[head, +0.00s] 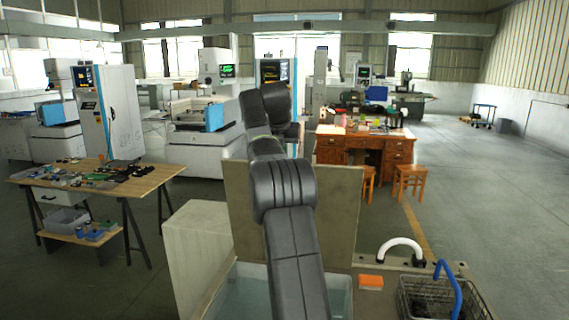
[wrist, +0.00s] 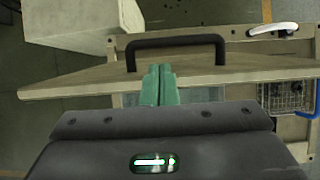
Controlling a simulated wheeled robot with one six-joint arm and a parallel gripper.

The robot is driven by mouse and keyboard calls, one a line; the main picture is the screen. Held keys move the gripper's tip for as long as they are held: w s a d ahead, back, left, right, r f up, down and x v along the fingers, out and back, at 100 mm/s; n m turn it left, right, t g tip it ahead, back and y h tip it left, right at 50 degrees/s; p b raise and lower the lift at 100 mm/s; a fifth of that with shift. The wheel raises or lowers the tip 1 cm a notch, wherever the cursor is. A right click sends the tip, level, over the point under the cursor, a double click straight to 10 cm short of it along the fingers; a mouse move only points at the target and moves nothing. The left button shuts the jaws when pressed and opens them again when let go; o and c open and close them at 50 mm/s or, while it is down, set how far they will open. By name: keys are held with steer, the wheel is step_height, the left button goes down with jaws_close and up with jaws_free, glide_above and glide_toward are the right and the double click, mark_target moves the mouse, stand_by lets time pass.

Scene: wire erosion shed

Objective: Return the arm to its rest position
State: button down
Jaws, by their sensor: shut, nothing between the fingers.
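My gripper (wrist: 160,84) shows in the wrist view as two green fingers pressed together, with nothing between them. Just beyond the fingertips is a beige panel (wrist: 80,84) seen nearly edge-on, with a black bar handle (wrist: 177,42) behind it. I cannot tell whether the fingertips touch the panel. In the head view my dark arm reaches up and forward over an open bin with pale inner walls. The upright beige panel (head: 340,205) stands behind my arm there. My gripper's fingers are hidden in the head view.
A wire basket (head: 435,297) with a blue handle, a white curved handle (head: 400,245) and an orange block (head: 371,282) are at the lower right. A pale block (head: 200,245) stands left of the bin. A cluttered table (head: 150,178) is left; a wooden desk (head: 330,150) is behind.

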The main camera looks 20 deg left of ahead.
steer(key=v, duration=0.7)
steer(key=shift+r, duration=0.2)
steer(key=x, duration=1.4)
